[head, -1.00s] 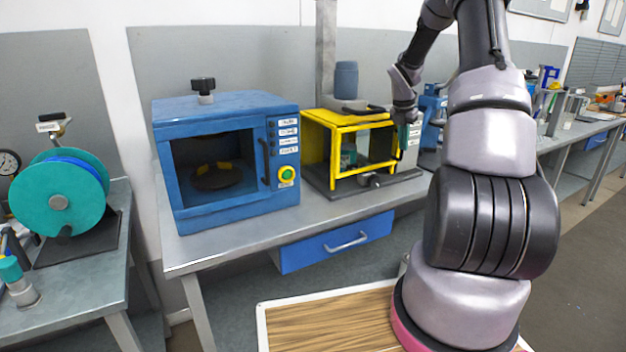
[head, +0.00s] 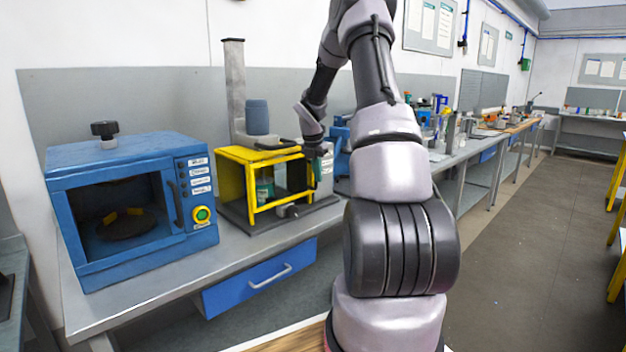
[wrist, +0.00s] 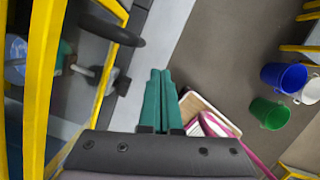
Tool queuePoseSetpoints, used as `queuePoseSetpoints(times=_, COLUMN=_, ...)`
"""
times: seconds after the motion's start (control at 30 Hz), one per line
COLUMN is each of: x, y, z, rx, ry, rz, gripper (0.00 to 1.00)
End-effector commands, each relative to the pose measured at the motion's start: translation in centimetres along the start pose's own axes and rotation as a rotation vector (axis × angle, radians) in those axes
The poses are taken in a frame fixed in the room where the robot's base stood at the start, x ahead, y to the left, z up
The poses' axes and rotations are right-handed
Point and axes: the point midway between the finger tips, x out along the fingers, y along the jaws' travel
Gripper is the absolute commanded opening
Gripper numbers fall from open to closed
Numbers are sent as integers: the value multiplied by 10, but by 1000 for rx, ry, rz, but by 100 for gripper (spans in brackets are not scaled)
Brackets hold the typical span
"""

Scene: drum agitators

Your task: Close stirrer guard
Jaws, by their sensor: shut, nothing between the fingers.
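The stirrer guard (head: 250,158) is a yellow-framed cage on the bench in the head view. A black handle (head: 277,146) is at its upper front edge, and a teal vessel (head: 264,190) shows inside. My gripper (head: 317,172) is at the cage's right side, its teal fingers partly hidden by its dark body. In the wrist view the fingers (wrist: 160,75) are shut together and empty. The yellow frame (wrist: 40,80) and black handle (wrist: 112,28) lie to their left, apart from them in the picture. I cannot tell how far the guard stands open.
A blue oven-like box (head: 135,205) stands left of the guard. A grey column with a blue motor (head: 257,117) rises behind it. A grey labelled box is at the guard's right.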

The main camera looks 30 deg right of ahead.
Motion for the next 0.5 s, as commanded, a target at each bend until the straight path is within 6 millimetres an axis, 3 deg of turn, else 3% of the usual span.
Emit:
queuePoseSetpoints(times=0.07, x=-3, y=4, z=-7, rx=-2, ry=1, rz=0, gripper=0)
queuePoseSetpoints(times=0.5, x=-61, y=-6, z=-3, rx=1, ry=1, rz=1, gripper=0)
